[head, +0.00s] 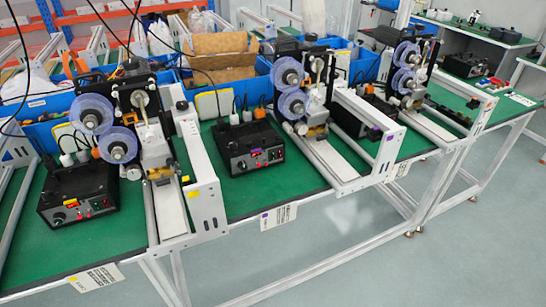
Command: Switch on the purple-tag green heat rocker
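A black control box (250,148) stands on the green bench top in the middle of the head view. A label (278,217) with a small purple mark hangs on the bench edge below it. Neither of my grippers is in view.
Coding machines with blue reels (92,114) stand beside the boxes, with white metal frames (203,180) between stations. Blue bins (45,125) and cardboard stand behind. Black cables hang at upper left. The grey floor (400,255) in front is clear.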

